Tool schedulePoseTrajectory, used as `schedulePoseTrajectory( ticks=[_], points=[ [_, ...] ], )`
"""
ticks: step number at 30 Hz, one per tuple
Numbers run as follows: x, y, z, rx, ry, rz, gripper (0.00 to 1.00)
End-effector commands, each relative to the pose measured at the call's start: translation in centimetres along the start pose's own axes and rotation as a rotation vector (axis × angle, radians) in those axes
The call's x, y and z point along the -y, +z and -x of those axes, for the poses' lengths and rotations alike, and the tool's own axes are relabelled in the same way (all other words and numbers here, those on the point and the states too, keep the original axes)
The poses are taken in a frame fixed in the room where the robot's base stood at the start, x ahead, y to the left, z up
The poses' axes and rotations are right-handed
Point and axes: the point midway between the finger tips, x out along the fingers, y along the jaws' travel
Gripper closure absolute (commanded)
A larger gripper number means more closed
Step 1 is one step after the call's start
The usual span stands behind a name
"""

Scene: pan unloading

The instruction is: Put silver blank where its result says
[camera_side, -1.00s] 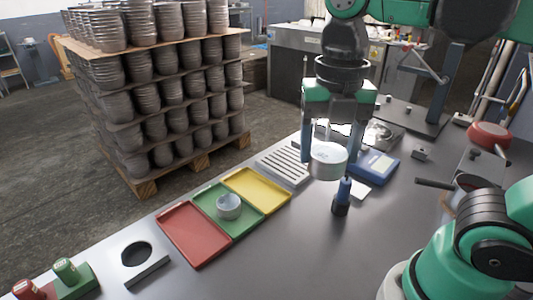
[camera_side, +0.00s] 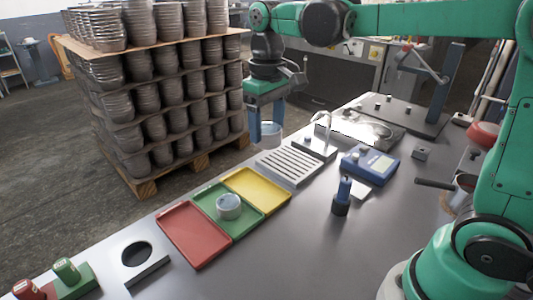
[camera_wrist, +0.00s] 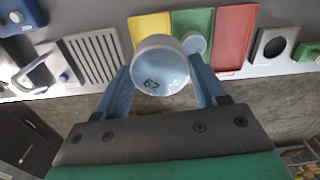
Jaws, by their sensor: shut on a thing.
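My gripper (camera_side: 267,122) is shut on a silver blank (camera_side: 271,138), a round pan-like piece. It holds the blank in the air, in front of the pallet's corner and left of the slatted rack in the side view. In the wrist view the blank (camera_wrist: 160,68) sits between the blue fingers (camera_wrist: 160,85), its face carrying a dark marking that looks like "62". Another silver blank (camera_side: 228,206) lies in the green tray (camera_side: 243,222). The red tray (camera_side: 182,226) is left of it, the yellow tray (camera_side: 262,188) right of it; both are empty.
A slatted rack (camera_side: 289,166) and a blue device with a display (camera_side: 371,163) stand right of the trays. A plate with a dark round hole (camera_side: 146,262) and red and green stamps (camera_side: 62,272) are left. A pallet of stacked pans (camera_side: 165,120) stands behind.

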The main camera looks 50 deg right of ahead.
Motion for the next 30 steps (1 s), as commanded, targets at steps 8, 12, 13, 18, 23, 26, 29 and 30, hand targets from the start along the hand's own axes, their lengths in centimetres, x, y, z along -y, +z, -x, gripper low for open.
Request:
schedulePoseTrajectory(
  ticks=[8, 12, 13, 18, 23, 26, 29, 30],
  points=[
    [1.1, -3.7, 1.5, 0.000, 0.000, 0.132, 1.00],
    [2.8, -6.6, 2.8, 0.000, 0.000, 0.351, 1.00],
    [3.2, -7.2, 3.0, 0.000, 0.000, 0.396, 1.00],
    [5.0, -9.1, 3.6, 0.001, 0.001, 0.609, 1.00],
    [5.8, -9.8, 3.7, 0.001, 0.001, 0.710, 1.00],
    [6.0, -10.0, 3.0, 0.001, 0.001, 0.730, 1.00],
    [6.0, -9.9, 1.5, 0.001, 0.001, 0.731, 1.00],
    [6.0, -9.8, 0.7, 0.001, 0.001, 0.730, 1.00]
  ],
)
